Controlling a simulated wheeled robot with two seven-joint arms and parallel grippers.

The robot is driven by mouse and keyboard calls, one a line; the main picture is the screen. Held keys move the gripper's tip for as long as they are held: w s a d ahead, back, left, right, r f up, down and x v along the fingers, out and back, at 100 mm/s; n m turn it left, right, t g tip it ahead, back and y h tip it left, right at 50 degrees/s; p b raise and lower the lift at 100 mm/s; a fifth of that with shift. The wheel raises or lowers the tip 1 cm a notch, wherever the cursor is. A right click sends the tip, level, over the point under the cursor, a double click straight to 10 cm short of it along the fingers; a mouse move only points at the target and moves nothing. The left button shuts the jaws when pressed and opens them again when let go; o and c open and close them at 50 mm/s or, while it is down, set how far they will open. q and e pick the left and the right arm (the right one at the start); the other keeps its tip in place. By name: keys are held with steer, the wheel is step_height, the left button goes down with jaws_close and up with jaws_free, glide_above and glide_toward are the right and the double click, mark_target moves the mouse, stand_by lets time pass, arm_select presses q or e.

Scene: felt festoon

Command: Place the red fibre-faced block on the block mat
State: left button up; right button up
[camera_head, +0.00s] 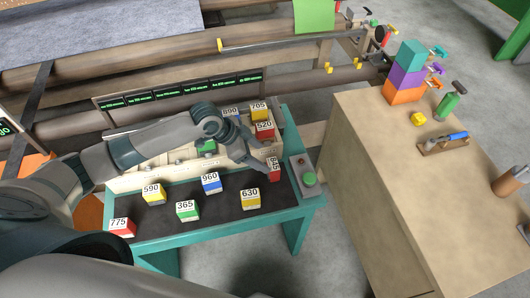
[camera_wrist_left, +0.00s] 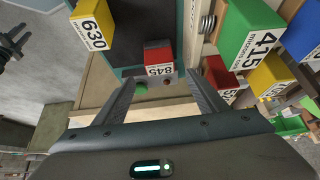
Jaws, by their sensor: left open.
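A red block labelled 845 (camera_head: 274,170) stands near the right end of the dark block mat (camera_head: 225,212), on the teal table. In the left wrist view this red block (camera_wrist_left: 158,54) shows beyond and between the fingertips. My left gripper (camera_head: 262,162) is close beside it in the head view, partly hiding that area. In the left wrist view the left gripper (camera_wrist_left: 163,88) has its fingers spread, with nothing held between them. Another red block labelled 775 (camera_head: 122,228) sits at the mat's left front corner. My right gripper is not seen.
Yellow 590 (camera_head: 153,195), green 365 (camera_head: 187,211), blue 960 (camera_head: 211,183) and yellow 630 (camera_head: 250,199) blocks stand on the mat. A rack behind holds more blocks, including red 520 (camera_head: 264,131). A green button box (camera_head: 305,178) is at the right; a wooden bench (camera_head: 400,190) stands beyond.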

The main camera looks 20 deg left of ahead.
arm_select(q)
steer(key=shift+p+v, duration=0.85)
steer(key=shift+v, duration=0.9)
